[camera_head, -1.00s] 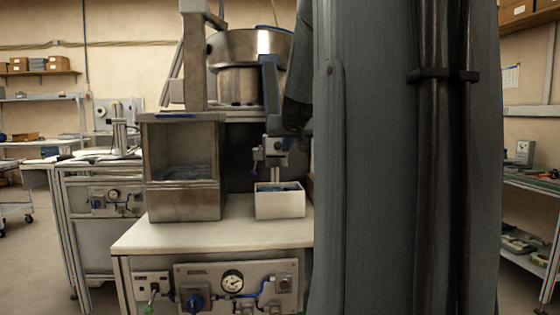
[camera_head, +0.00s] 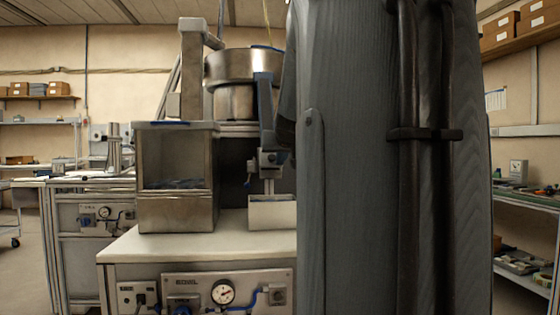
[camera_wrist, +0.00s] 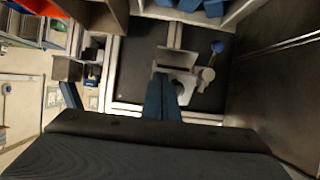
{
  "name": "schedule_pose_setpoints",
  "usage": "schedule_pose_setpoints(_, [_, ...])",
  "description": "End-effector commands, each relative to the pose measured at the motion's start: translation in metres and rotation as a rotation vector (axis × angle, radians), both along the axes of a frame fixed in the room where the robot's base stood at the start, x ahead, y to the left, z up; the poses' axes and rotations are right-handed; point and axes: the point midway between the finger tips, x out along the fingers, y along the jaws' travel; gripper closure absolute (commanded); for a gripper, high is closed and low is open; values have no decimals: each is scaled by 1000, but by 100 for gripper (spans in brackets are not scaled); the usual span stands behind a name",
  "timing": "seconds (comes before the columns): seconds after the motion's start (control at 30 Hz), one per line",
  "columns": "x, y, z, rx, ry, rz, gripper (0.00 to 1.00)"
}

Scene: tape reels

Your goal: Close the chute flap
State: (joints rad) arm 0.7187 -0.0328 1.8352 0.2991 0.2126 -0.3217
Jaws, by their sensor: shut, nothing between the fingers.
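A pale bin (camera_head: 272,213) stands below. In the wrist view my gripper (camera_wrist: 164,82) is shut and empty, its blue fingers pointing up the picture. Just beyond the tips lie grey bracket parts (camera_wrist: 178,58) and a blue knob (camera_wrist: 217,47); contact cannot be told.
A metal hopper box (camera_head: 177,215) stands left of the bin on the white worktop (camera_head: 150,246). A panel with a gauge (camera_head: 223,292) is on the bench front. A white-rimmed tray with blue pieces (camera_wrist: 188,5) is at the top of the wrist view.

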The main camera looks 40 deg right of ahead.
Motion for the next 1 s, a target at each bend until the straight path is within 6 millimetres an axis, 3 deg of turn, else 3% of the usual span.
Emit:
schedule_pose_setpoints(0.6, [13, -10, -25, 1, 2, 0, 100])
schedule_pose_setpoints(1.0, [18, -14, -29, 0, 0, 0, 100])
